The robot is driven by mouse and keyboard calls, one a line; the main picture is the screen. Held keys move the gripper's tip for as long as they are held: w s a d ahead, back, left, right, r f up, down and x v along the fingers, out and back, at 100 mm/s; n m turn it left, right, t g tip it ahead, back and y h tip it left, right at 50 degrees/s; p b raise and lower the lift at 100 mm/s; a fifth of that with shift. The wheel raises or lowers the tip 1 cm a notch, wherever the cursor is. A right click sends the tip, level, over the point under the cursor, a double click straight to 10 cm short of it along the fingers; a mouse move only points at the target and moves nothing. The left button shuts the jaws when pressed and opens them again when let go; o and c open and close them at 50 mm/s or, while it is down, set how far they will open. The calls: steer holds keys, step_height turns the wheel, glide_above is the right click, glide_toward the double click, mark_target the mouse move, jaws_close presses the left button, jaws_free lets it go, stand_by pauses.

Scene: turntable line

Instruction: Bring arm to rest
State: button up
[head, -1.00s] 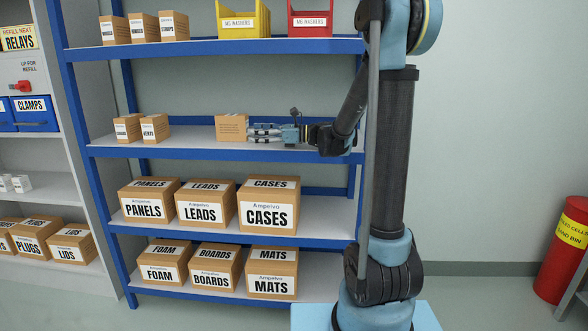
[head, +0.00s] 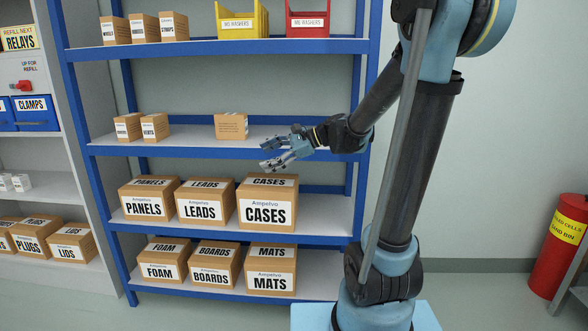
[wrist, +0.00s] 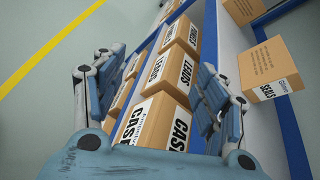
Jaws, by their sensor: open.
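My gripper (head: 274,153) is open and empty in the head view, in front of the blue shelf unit (head: 220,148). It is right of and below a small brown carton (head: 231,126) on the second shelf, and above the CASES box (head: 267,205). In the wrist view my gripper (wrist: 160,85) has its fingers spread, with the CASES box (wrist: 150,125) seen between them. The small carton (wrist: 270,70), with a SEALS label, stands to the right, apart from the fingers.
VENTS (head: 155,127) and another small carton stand left on that shelf. PANELS (head: 148,201) and LEADS (head: 205,204) boxes stand below. Yellow (head: 236,26) and red (head: 308,24) bins are on the top shelf. A red drum (head: 560,255) stands far right. The wall side is clear.

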steer(key=s+d+f+n+h, duration=0.6)
steer(key=s+d+f, duration=0.3)
steer(key=s+d, duration=0.2)
steer(key=s+d+f+n+h, duration=0.7)
steer(key=s+d+f, duration=0.2)
steer(key=d, duration=0.7)
steer(key=shift+s+d+f+n+t, duration=0.2)
steer(key=shift+s+n+t, duration=0.1)
steer(key=shift+s, duration=0.7)
